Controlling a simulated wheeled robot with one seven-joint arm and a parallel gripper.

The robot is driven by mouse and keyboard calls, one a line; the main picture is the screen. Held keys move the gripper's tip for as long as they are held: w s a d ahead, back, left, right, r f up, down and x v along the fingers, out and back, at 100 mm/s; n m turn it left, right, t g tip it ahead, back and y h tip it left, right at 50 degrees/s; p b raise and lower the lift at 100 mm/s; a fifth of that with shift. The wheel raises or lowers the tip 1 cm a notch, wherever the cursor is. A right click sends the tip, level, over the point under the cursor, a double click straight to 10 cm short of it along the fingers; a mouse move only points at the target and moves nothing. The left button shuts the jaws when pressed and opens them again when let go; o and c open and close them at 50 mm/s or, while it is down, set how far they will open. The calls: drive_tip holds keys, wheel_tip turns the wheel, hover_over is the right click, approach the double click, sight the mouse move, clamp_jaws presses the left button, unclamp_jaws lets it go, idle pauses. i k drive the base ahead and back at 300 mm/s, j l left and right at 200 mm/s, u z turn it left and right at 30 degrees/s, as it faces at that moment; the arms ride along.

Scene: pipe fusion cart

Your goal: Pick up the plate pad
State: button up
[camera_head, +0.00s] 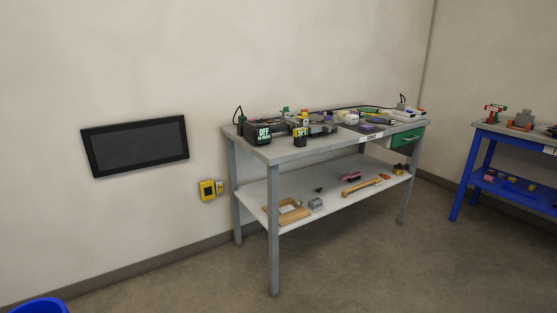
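The grey workbench (235,131) stands against the wall, right of centre, with many small things crowded on its top. At this distance I cannot tell which of them is the plate pad. Small purple pieces lie on the top, one of them a flat purple piece (367,126) towards the right. A dark device with a green "OFF" display (264,132) sits at the left end, with a small yellow-and-black item (300,135) beside it. My gripper is not in view.
The lower shelf (254,191) holds a wooden frame (290,211), a grey block (315,204) and a wooden bar (362,186). A blue-legged bench (471,172) stands at the right. A blue rim (38,305) shows bottom left. The floor (370,270) in front is clear.

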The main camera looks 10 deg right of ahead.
sight(352, 120)
drive_tip(key=i+l+z, duration=0.4)
drive_tip(key=i, duration=0.35)
drive_tip(key=i+z, duration=0.4)
drive_tip(key=i, duration=0.3)
